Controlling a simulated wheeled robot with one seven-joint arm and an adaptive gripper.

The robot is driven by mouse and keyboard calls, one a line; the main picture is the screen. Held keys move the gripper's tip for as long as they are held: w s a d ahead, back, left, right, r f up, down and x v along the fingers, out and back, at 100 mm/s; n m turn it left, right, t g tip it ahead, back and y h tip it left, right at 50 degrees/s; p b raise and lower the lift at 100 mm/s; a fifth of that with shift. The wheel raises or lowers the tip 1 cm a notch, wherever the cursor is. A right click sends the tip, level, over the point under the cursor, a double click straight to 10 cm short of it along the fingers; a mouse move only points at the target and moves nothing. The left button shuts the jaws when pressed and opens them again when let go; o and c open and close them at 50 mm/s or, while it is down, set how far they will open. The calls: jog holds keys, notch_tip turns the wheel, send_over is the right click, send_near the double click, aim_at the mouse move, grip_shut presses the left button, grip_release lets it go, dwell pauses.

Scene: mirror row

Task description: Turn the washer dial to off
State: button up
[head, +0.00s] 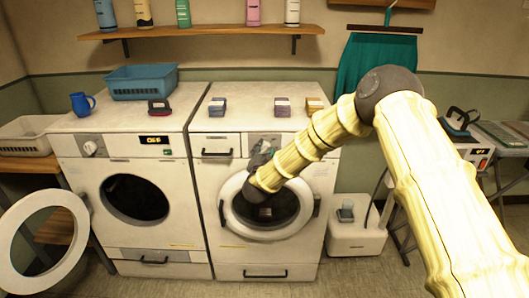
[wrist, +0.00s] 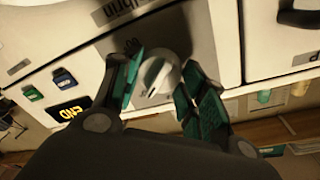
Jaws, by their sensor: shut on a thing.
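The white dial (wrist: 154,76) is on the grey control panel of the right-hand machine (head: 225,185). In the wrist view it sits between the two green-padded fingers of my gripper (wrist: 163,78), which is shut on it. The dial has a dark pointer line on its face. In the head view my gripper (head: 262,155) is at the upper middle of that machine and hides the dial. A dark display (wrist: 72,110) with yellow letters, seen upside down and seeming to read END, is beside the dial in the wrist view.
The left-hand machine (head: 130,160) has its round door (head: 75,232) swung open, and its display (head: 154,140) seems to read OFF. A blue basket (head: 142,82) and a blue jug (head: 82,103) stand on top. Small boxes (head: 217,107) stand on the right machine. A shelf (head: 200,31) hangs above.

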jog(key=shift+n, duration=0.3)
jog(key=n+b, duration=0.2)
jog(key=n, duration=0.2)
jog(key=shift+a+f, duration=0.1)
jog(key=shift+f, duration=0.05)
jog(key=n+t+b, duration=0.1)
jog(key=n+b, duration=0.1)
jog(key=n, duration=0.3)
jog(key=shift+n, duration=0.3)
jog(key=o, duration=1)
jog(key=shift+o, duration=0.2)
jog(key=s, duration=1.2)
jog(key=shift+a+f, duration=0.3)
jog(key=shift+f, duration=0.1)
